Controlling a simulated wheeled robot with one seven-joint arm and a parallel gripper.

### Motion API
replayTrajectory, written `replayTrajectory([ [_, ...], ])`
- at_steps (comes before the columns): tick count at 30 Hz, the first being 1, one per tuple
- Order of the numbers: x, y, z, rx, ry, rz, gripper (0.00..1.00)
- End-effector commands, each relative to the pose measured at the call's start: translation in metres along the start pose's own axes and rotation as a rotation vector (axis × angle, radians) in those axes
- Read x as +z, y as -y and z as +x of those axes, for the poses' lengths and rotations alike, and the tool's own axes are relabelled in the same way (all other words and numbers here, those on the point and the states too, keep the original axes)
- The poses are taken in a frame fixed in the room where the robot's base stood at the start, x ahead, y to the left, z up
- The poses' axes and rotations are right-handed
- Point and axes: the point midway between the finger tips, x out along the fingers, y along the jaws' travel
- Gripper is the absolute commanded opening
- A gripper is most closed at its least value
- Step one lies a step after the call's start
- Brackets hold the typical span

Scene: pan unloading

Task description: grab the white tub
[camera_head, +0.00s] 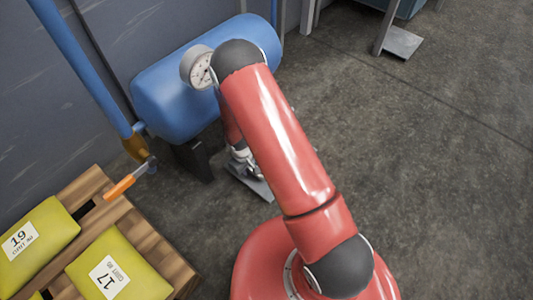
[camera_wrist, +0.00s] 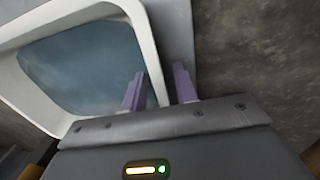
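The white tub (camera_wrist: 148,45) fills the upper left of the wrist view, with a pale rim and a blue-grey inside. My gripper (camera_wrist: 158,70) is open, with two purple fingers. The left finger shows against the tub's inside and the right finger lies outside the rim, so the right-hand wall runs between them. Gaps show beside the wall; contact cannot be told. In the head view my arm hides the tub and most of the gripper.
A grey flat plate (camera_wrist: 181,35) lies beside the tub, on the concrete floor (camera_wrist: 250,50). A blue tank (camera_head: 170,95) with a round gauge (camera_head: 197,67) stands by the wall. A pallet (camera_head: 150,240) with green sacks (camera_head: 118,270) is at lower left.

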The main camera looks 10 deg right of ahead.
Motion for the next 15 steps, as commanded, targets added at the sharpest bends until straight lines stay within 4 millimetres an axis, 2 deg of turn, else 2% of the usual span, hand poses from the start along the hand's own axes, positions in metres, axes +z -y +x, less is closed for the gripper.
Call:
replayTrajectory([
  [8, 0.0, -0.0002, 0.0039, 0.0, 0.0, 0.0, 0.29],
  [15, 0.0, -0.0002, 0.0037, 0.0, 0.0, 0.0, 0.0],
])
